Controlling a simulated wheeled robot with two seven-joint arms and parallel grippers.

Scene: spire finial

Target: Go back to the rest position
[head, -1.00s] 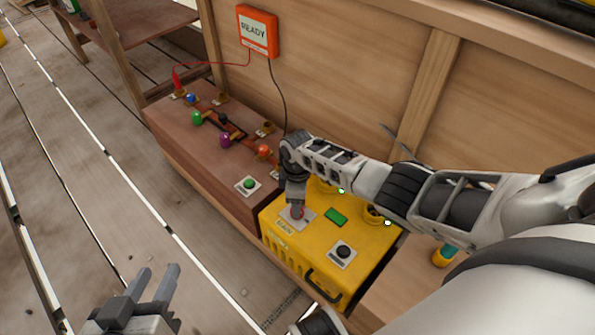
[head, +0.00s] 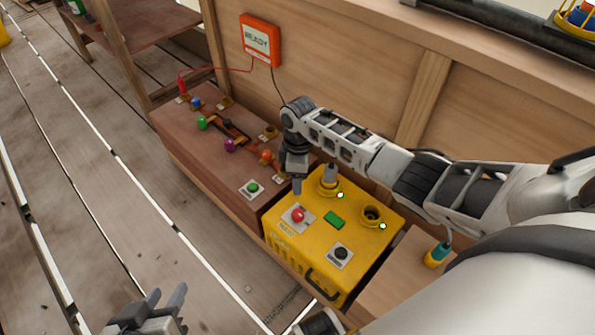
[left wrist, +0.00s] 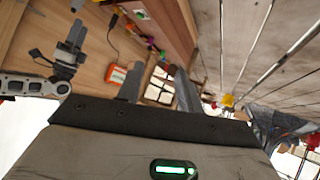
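My left gripper (head: 167,294) is at the bottom left of the head view, over the plank floor. Its two fingers are apart with nothing between them; they also show in the left wrist view (left wrist: 158,84). My right gripper (head: 297,186) points down just above and behind the red button (head: 298,215) on the yellow box (head: 290,245). It is apart from the button, and its fingers look pressed together and empty. It also shows at the upper left of the left wrist view (left wrist: 74,36).
A brown box (head: 190,150) with coloured knobs and a green button stands left of the yellow box. An orange READY sign (head: 260,40) hangs on the wooden wall (head: 350,75). A teal and yellow plug (head: 437,255) stands at right. The plank floor (head: 90,200) is clear.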

